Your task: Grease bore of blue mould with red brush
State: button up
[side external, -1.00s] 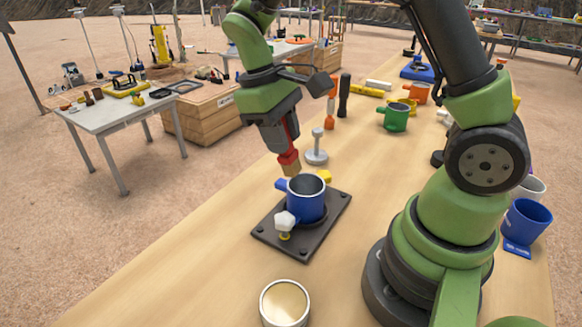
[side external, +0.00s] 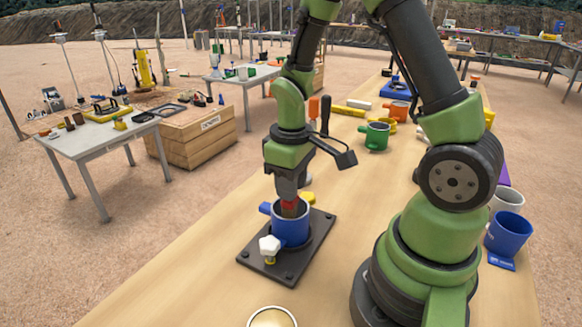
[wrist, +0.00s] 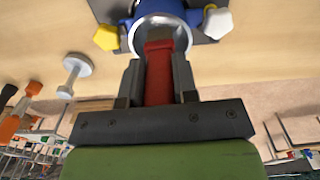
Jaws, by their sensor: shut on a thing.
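The blue mould (side external: 291,231) stands upright on a dark base plate (side external: 312,247) on the wooden bench. A white knob (side external: 269,245) is at its front and a yellow knob (side external: 308,198) behind it. My gripper (side external: 289,197) is shut on the red brush (side external: 289,205), directly above the mould. In the wrist view the red brush (wrist: 158,80) runs from between my fingers into the mould's open mouth (wrist: 160,28). The brush tip is at or inside the bore; whether it touches the wall I cannot tell.
An open round tin (side external: 272,317) is at the bench's front edge, partly cut off. A green mould (side external: 376,136) stands farther back. Another blue mould (side external: 508,233) is at the right. A grey metal tamper (wrist: 74,75) stands near the blue mould.

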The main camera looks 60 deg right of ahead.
jog(key=shift+f, duration=0.5)
